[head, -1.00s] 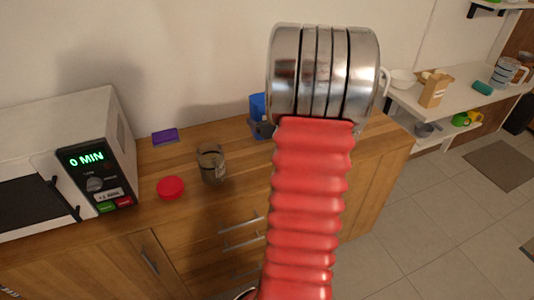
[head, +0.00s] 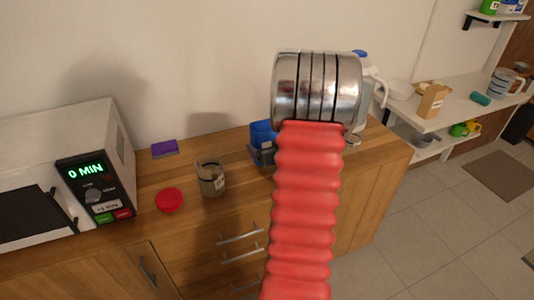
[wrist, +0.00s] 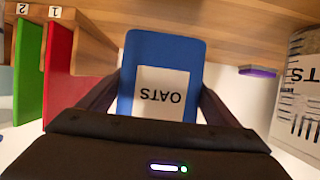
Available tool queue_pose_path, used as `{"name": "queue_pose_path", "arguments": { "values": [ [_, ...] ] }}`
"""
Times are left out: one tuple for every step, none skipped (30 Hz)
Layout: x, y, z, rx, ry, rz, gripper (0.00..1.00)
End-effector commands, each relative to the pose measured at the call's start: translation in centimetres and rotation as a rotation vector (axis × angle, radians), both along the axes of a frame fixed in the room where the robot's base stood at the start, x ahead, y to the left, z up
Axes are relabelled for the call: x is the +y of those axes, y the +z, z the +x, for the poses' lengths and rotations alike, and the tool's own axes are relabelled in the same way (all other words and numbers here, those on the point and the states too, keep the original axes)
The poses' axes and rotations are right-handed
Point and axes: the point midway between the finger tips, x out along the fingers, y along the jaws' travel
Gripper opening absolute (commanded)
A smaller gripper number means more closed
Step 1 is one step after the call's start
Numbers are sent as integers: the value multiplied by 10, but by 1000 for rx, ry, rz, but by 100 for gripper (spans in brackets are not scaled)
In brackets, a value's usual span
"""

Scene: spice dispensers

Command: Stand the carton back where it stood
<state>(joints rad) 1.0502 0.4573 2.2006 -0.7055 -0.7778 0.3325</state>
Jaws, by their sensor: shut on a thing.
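The blue carton (wrist: 162,55) with a white OATS label is between the two dark fingers of my gripper (wrist: 160,84) in the wrist view. Its label reads upside down there. In the head view the carton (head: 262,132) shows as a blue patch above the counter's back part, right of a glass jar. My gripper (head: 264,155) is shut on it. My red and silver arm hides part of that area. I cannot tell whether the carton's bottom touches the counter.
The glass jar (head: 211,177), a red lid (head: 168,200) and a purple sponge (head: 164,148) are on the counter, beside a white microwave (head: 85,140). A white jug (head: 374,92) is partly behind my arm. Red (wrist: 60,62) and green (wrist: 30,70) boards stand left in the wrist view.

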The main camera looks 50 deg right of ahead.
Motion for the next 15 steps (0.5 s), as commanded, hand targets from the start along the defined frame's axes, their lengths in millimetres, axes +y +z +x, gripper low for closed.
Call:
{"name": "queue_pose_path", "arguments": {
  "values": [
    [0, -6, 0, 1, 0, 3, 52],
    [0, -9, 0, 0, 0, 4, 52],
    [0, -14, 0, 1, 0, 3, 52],
    [0, -18, 0, 2, -1, 3, 52],
    [0, -22, 0, 1, -1, 4, 52],
    [0, -26, 0, 0, -1, 3, 52],
    [0, -29, 0, -1, -1, 3, 52],
    [0, -32, 0, 0, -1, 2, 52],
    [0, -35, 0, 1, 0, 2, 52],
    [0, -36, -1, 0, 0, 1, 52],
    [0, -36, -1, 1, -1, 1, 52],
    [0, -37, -1, 0, -1, 0, 52],
    [0, -37, -1, -1, -1, 0, 52],
    [-1, -37, -1, -1, -1, 0, 52],
    [-1, -36, -1, -1, -1, 0, 52]
  ]
}}
